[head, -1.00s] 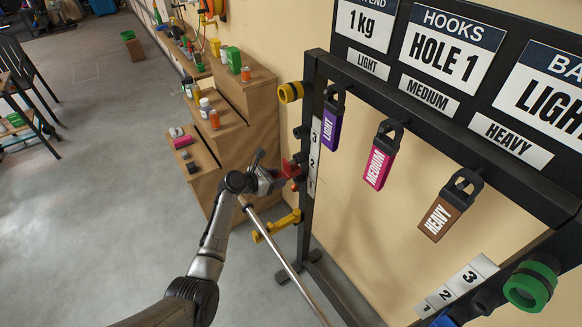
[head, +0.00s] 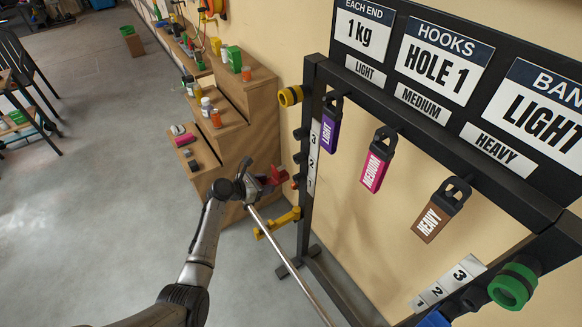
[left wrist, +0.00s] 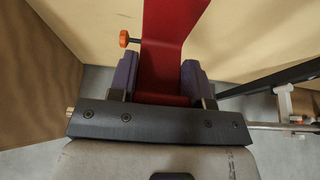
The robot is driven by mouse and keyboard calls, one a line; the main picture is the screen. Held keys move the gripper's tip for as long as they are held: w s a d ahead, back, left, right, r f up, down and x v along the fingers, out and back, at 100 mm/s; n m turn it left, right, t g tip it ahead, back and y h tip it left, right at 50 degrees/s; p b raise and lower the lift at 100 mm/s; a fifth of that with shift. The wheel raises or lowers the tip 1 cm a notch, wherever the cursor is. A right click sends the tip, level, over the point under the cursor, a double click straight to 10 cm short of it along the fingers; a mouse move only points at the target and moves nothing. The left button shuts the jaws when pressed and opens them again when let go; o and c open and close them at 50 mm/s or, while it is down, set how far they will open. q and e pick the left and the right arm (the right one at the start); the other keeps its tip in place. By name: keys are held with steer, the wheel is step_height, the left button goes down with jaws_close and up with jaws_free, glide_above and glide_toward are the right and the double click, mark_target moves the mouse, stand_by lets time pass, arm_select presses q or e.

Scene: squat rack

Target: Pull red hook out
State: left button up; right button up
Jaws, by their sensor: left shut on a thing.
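The red hook (head: 275,175) is beside the left upright of the squat rack (head: 308,150), near its 1-2-3 hole labels. My left gripper (head: 264,181) is shut on it, on the side away from the upright. A small gap seems to show between hook and upright, but I cannot tell whether the hook's end is clear of the hole. In the left wrist view the red hook (left wrist: 168,50) rises from between the two purple-padded fingers of my left gripper (left wrist: 160,85). An orange knob (left wrist: 125,39) shows beside it. My right gripper is out of view.
Wooden stepped shelves (head: 225,130) with small bottles stand behind my arm. Tagged bands, such as the purple one (head: 331,125), hang right.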

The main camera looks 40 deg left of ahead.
arm_select(q)
steer(key=shift+s+a+p, duration=0.25)
steer(key=shift+s+p, duration=0.2)
steer(key=shift+s, duration=0.3)
steer(key=shift+s+a+p, duration=0.3)
steer(key=shift+s+p, duration=0.2)
steer(key=shift+s, duration=0.3)
steer(key=shift+s+a+p, duration=0.25)
steer(key=shift+s+p, duration=0.2)
steer(key=shift+s, duration=0.3)
